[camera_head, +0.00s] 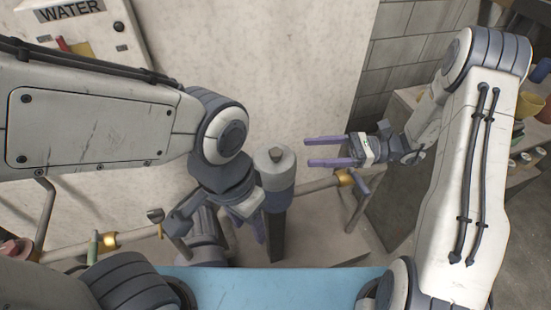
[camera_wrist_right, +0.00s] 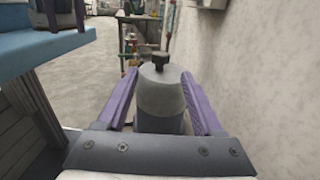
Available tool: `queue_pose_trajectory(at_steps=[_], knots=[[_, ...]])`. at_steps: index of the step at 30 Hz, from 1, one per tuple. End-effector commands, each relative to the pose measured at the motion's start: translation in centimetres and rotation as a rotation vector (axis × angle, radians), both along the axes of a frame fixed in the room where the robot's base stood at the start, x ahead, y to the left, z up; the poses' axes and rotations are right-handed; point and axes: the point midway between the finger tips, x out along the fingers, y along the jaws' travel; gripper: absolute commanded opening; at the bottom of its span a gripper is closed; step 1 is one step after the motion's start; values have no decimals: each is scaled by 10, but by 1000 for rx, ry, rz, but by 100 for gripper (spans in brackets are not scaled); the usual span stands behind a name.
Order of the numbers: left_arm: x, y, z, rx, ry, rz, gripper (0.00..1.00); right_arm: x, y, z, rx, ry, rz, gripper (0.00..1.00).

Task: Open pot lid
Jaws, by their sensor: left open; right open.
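The pot (camera_head: 279,196) is a grey upright cylinder at the middle of the head view. Its pale grey lid (camera_head: 268,163) has a dark knob (camera_head: 276,153) and sits on top. In the right wrist view the lid (camera_wrist_right: 160,96) and knob (camera_wrist_right: 160,62) show straight ahead, framed by the fingers. My right gripper (camera_head: 306,151) is open and empty, its purple fingers pointing left at the lid with a small gap. My left gripper (camera_head: 254,224) is open, low at the left side of the pot, partly hidden by its own wrist; whether it touches the pot is unclear.
A pipe (camera_head: 318,184) with brass fittings runs behind the pot along the pale wall (camera_head: 270,60). A panel (camera_head: 75,30) marked WATER hangs at upper left. A blue surface (camera_head: 270,285) lies at the front. A cluttered shelf (camera_head: 520,165) stands at right.

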Motion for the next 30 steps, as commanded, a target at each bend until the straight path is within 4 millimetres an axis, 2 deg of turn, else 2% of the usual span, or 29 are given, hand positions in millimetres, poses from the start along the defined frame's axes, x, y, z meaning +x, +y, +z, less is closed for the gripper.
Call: queue_pose_trajectory(at_steps=[4,12,18,23,30], knots=[[0,0,1,0,0,0,50,0,13,0,8,5,-8,68],[0,0,1,0,0,0,50,-3,64,0,6,4,-4,68],[0,0,1,0,0,0,50,-5,91,0,4,3,-5,68],[0,0,2,0,0,0,50,-5,100,0,4,4,-7,68],[0,0,1,0,0,0,50,-5,100,0,4,3,-8,68]])
